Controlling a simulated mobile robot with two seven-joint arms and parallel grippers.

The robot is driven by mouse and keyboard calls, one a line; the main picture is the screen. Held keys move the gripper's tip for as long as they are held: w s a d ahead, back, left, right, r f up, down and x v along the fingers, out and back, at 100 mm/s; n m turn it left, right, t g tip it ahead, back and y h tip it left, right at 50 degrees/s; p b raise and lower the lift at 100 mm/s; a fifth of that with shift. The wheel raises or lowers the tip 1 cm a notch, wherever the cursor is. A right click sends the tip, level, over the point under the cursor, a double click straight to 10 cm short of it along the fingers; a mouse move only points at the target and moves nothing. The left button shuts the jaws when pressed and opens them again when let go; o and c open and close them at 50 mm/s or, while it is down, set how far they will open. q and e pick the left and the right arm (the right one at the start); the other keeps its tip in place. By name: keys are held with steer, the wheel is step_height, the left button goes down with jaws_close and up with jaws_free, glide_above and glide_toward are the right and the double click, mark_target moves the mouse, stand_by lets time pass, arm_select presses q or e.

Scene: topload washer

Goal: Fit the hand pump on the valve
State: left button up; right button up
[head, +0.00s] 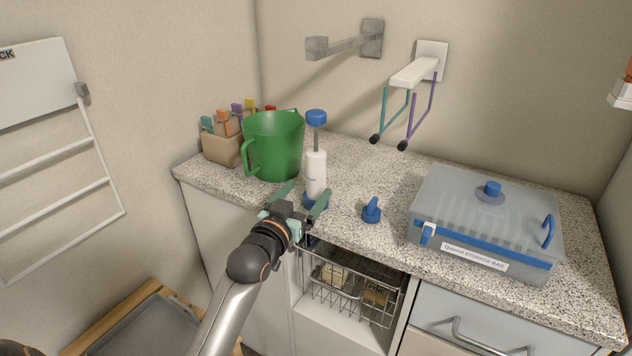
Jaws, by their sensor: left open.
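The hand pump (315,165) stands upright on the speckled counter, with a white body, a grey rod, a blue top knob and a blue base. My left gripper (303,194) is open at the counter's front edge, its green fingers spread close to the pump's lower end. One finger overlaps the blue base; I cannot tell whether it touches. A clear storage bag (455,205) lies at the right, with a blue valve (491,188) on a grey disc on top. A small blue part (371,210) stands between pump and bag. My right gripper is not in view.
A green jug (273,146) stands just left of the pump, beside a tan box of coloured items (222,149). A wall rack with hanging bars (413,75) juts out above the counter. A wire basket (352,285) sits in an opening below.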

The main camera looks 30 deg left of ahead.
mark_target(312, 185)
arm_select(q)
steer(key=shift+w+a+b, duration=0.15)
steer(key=shift+w+b, duration=0.05)
steer(key=shift+w, duration=1.2)
steer(key=shift+w+a+b, duration=0.15)
steer(key=shift+w, duration=1.25)
steer(key=shift+c, duration=0.2)
jaws_close()
